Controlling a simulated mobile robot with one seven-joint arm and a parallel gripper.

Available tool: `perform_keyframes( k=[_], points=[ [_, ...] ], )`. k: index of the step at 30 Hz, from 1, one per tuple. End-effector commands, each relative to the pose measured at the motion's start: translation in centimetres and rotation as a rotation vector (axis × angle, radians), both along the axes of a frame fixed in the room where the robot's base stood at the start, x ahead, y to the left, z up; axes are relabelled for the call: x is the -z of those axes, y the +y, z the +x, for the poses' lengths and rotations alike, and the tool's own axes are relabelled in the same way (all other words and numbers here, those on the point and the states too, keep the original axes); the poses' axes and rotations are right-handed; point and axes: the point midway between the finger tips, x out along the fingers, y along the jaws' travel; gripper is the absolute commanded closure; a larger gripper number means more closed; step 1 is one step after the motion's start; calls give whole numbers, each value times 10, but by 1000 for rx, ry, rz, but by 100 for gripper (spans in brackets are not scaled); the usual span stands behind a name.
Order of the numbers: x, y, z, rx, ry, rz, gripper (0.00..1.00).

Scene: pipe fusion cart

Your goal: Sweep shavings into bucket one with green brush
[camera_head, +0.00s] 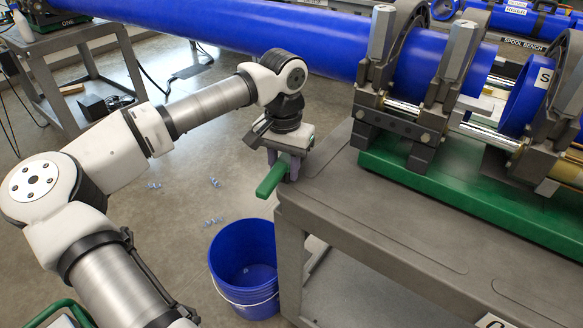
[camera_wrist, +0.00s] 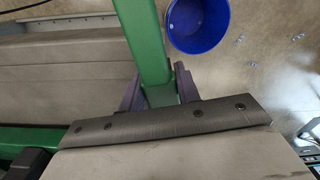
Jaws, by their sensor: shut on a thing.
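My gripper (camera_head: 284,168) is shut on the green brush (camera_head: 270,181), above the near left corner of the cart top. In the wrist view the fingers (camera_wrist: 160,92) close around the green brush handle (camera_wrist: 143,38); the bristles cannot be made out. A blue bucket (camera_head: 230,298) with a wire handle stands on the floor below and left of that corner; it also shows in the wrist view (camera_wrist: 178,38). A small pale bit shows inside it. No number shows on it. Pale blue shavings (camera_head: 214,221) lie scattered on the floor behind and left of the bucket.
The grey cart top (camera_head: 370,235) is bare at the front. A fusion machine with dark clamps (camera_head: 385,125) on a green base holds a long blue pipe (camera_head: 250,30) behind my gripper.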

Motion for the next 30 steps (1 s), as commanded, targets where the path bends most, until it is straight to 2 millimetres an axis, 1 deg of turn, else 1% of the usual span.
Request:
perform_keyframes(
  k=[3,18,24,30],
  points=[
    [-10,0,0,0,-1,0,96],
    [-43,-7,-6,-1,0,-1,96],
    [-53,-9,-8,-1,-1,0,96],
    [-56,-10,-9,-1,0,0,96]
  ],
)
